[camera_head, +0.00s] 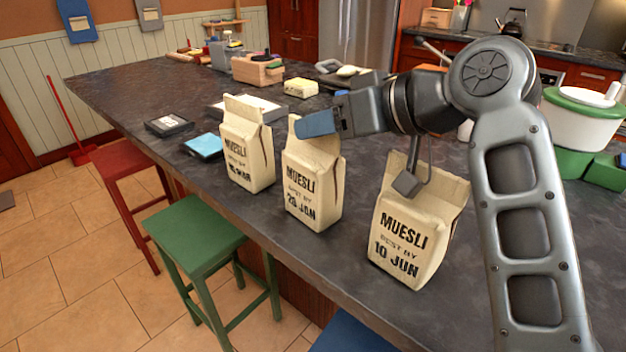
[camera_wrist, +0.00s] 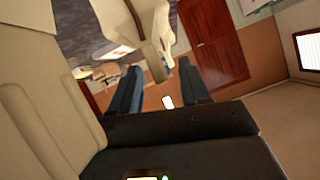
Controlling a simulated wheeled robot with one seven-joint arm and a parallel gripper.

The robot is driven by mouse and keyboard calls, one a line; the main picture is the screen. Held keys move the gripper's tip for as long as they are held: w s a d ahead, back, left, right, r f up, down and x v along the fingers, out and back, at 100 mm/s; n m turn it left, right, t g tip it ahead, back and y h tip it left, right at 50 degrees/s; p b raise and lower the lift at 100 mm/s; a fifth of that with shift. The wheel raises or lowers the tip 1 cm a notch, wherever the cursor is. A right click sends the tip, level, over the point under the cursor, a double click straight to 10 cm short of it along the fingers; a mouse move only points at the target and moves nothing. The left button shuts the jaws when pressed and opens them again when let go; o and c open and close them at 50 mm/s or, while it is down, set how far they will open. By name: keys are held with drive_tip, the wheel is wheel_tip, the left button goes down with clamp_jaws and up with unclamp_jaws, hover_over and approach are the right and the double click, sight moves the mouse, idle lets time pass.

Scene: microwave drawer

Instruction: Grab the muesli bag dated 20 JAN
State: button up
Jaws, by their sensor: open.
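Three cream paper muesli bags stand upright in a row along the near edge of the counter. The middle bag (camera_head: 312,188) reads "20 J-N"; its month's middle letter is hard to read. The right bag (camera_head: 415,240) reads "10 JUN". The left bag (camera_head: 247,150) has a date too blurred to read fully. My gripper (camera_head: 318,125) is open, with its blue fingertips at the top of the middle bag, hiding part of it. I cannot tell whether they are around it. Both fingers show apart in the wrist view (camera_wrist: 158,90); pale shapes there are hard to identify.
The dark counter (camera_head: 130,85) holds a blue-topped item (camera_head: 204,145), a black box (camera_head: 168,125), a wooden caddy (camera_head: 257,68) and a green-and-white pot (camera_head: 582,118). A green stool (camera_head: 195,235) and a red stool (camera_head: 125,168) stand in front.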

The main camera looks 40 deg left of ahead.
clamp_jaws()
idle(1.4)
